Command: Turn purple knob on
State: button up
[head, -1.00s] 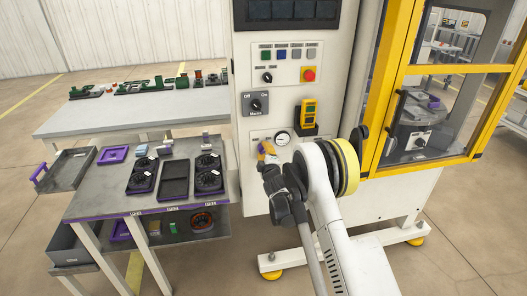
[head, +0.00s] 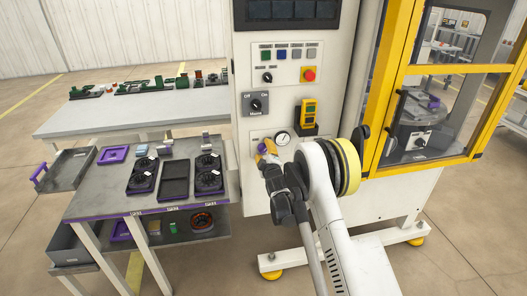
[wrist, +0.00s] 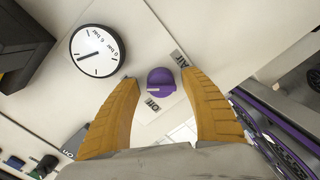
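The purple knob (wrist: 161,82) is on the white machine panel in the wrist view, with a pale pointer line across it and small labels on either side. It also shows as a small purple spot in the head view (head: 261,148). My gripper (wrist: 158,84) is open, with its two yellow fingers on either side of the knob in the picture. I cannot tell whether the fingertips reach past the knob's face. No contact shows. In the head view my gripper (head: 265,150) is close to the panel, left of the round pressure gauge (head: 283,138).
The gauge also shows at upper left in the wrist view (wrist: 98,51). A yellow handheld device (head: 309,111) sits above it on the panel. The main switch (head: 256,103) is higher up. A grey table (head: 120,200) with black trays stands to the left.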

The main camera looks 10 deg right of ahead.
jog(key=shift+s, duration=0.15)
jog(key=s, duration=1.1)
jog(key=shift+s+r, duration=0.35)
jog(key=shift+r, duration=0.1)
jog(key=shift+r, duration=0.1)
jog(key=s+d+r+m+g, duration=0.1)
jog(key=s+r+m+g, duration=0.5)
jog(key=s+r, duration=0.9)
jog(key=s+a+f+m+g, duration=0.1)
jog(key=s+m+g, duration=0.3)
jog(key=s, duration=2.3)
jog(key=shift+f+m, duration=0.15)
jog(key=shift+m, duration=0.85)
